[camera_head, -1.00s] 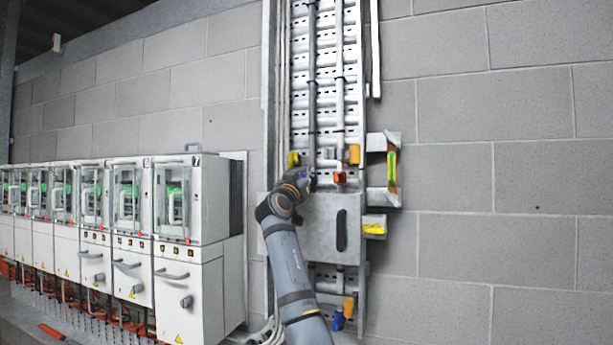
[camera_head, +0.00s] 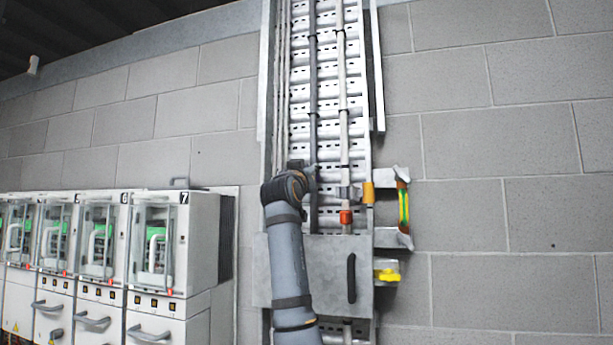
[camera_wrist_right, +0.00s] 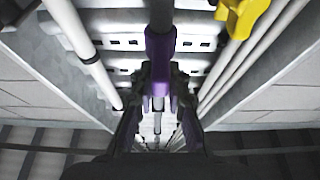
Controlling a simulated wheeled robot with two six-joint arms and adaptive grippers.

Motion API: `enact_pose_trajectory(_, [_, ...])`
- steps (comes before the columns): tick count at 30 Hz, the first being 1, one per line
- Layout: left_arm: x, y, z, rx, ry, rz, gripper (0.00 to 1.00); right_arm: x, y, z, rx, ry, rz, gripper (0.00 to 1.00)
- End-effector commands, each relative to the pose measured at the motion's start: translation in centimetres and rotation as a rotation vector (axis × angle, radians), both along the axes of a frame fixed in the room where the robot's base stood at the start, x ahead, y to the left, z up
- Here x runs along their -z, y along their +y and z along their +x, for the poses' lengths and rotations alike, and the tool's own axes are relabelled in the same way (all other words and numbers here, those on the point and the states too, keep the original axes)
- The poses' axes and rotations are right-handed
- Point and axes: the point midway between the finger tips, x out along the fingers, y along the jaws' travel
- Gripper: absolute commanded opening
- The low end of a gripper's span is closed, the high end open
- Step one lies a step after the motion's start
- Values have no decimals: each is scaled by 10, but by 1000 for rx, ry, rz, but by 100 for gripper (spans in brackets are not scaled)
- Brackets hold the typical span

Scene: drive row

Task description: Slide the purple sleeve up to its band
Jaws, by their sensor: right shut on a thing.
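The purple sleeve (camera_wrist_right: 160,48) sits around a dark upright pipe (camera_wrist_right: 159,12) in the right wrist view. My right gripper (camera_wrist_right: 158,88) is shut on the sleeve, with one dark finger on each side of it. In the head view my right gripper (camera_head: 302,174) is at the dark pipe (camera_head: 313,90), above the grey box. My arm hides the sleeve there. I cannot make out the band for certain. My left gripper is not in view.
A grey box with a black handle (camera_head: 351,278) covers the lower tray. A pale pipe (camera_head: 344,130) with an orange-red fitting (camera_head: 346,216) runs to the right. Brackets (camera_head: 404,208) and a yellow part (camera_head: 386,272) stick out right. White cabinets (camera_head: 170,245) stand left.

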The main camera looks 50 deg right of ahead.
Motion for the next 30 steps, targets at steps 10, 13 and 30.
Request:
enact_pose_trajectory(10, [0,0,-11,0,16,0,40,-8,1,-6,1,-17,-14,25])
enact_pose_trajectory(13, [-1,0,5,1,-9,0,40,-7,1,-5,1,-15,-12,38])
enact_pose_trajectory(30, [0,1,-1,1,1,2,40,15,43,-23,-2,-14,-12,38])
